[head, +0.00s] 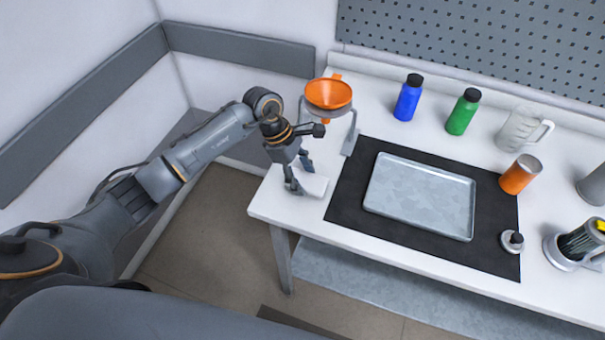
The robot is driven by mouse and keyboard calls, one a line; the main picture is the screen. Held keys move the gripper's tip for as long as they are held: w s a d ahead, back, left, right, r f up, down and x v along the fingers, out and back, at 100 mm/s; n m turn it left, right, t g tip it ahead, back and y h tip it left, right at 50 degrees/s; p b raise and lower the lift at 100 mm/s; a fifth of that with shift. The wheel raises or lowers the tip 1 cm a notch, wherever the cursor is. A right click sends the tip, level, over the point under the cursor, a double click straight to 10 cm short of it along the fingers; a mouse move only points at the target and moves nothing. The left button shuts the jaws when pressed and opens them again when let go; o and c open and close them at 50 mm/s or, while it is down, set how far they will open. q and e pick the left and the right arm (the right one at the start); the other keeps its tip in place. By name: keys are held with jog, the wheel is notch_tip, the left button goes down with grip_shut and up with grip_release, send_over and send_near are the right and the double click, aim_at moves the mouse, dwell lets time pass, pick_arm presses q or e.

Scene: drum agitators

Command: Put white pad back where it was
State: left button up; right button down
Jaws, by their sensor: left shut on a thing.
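The white pad (315,186) is at the left front part of the white table, left of the black mat. My left gripper (300,186) points down and is shut on the pad, its fingers at the pad's left side. I cannot tell whether the pad touches the table top or is slightly above it, because white lies against white. My right gripper is not in view.
An orange funnel (328,95) on a grey stand is just behind my left gripper. A metal tray (420,196) lies on the black mat (345,200). Blue (408,97) and green (463,111) bottles, a clear jug (524,128) and an orange cup (520,174) stand beyond.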

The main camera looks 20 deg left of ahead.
pick_arm(q)
jog(key=o, duration=1)
jog(key=shift+f, duration=0.1)
jog(key=shift+r+p, duration=0.25)
jog(key=shift+p, duration=0.05)
jog(key=shift+a+r+b, duration=0.2)
jog(key=shift+r+b, duration=0.05)
jog(key=shift+b, duration=0.05)
jog(key=b+v, duration=0.2)
jog(key=v, duration=0.9)
jog(key=shift+r+b, duration=0.15)
jog(key=shift+b, duration=0.25)
